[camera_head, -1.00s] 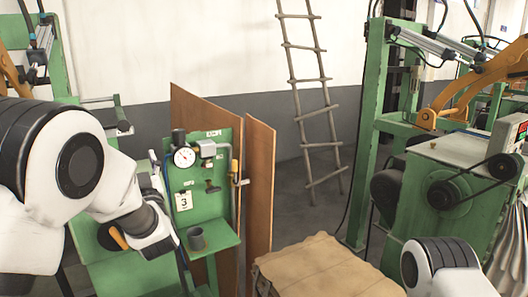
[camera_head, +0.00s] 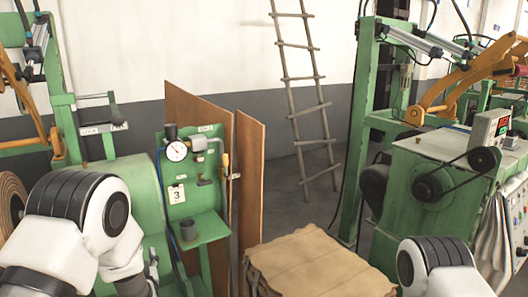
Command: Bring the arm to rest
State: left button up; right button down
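My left arm shows as white and black links at the lower left in the head view, with its forearm bent downward. Its gripper is below the bottom edge of the picture, so its fingers are hidden. My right arm shows only as a white and black link at the bottom right. Its gripper is also out of the picture. I see nothing held by either arm.
A green panel stand (camera_head: 200,206) with a gauge (camera_head: 177,151) and a small dark cup (camera_head: 189,230) stands right of my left arm. A brown-covered stack (camera_head: 318,268) lies at bottom middle. A green machine (camera_head: 425,205) stands right. A ladder (camera_head: 296,110) leans at the back wall.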

pick_arm(q)
jog(key=s+d+f+m+g+h, duration=0.15)
jog(key=s+f+g, duration=0.25)
jog(key=s+f, duration=0.65)
jog(key=s+f+m+g+h, duration=0.1)
jog(key=s+f+g+h, duration=0.25)
jog(key=s+f, duration=0.75)
jog(key=s+d+f+g+h, duration=0.1)
jog(key=s+d+f+g, duration=0.1)
jog(key=s, duration=0.7)
jog(key=s+d+f+g+h, duration=0.2)
jog(key=s+f+g, duration=0.3)
jog(key=s, duration=0.4)
jog(key=shift+s+d+g, duration=0.2)
jog(key=shift+d+g, duration=0.45)
jog(key=shift+d, duration=0.15)
jog(key=shift+f, duration=0.1)
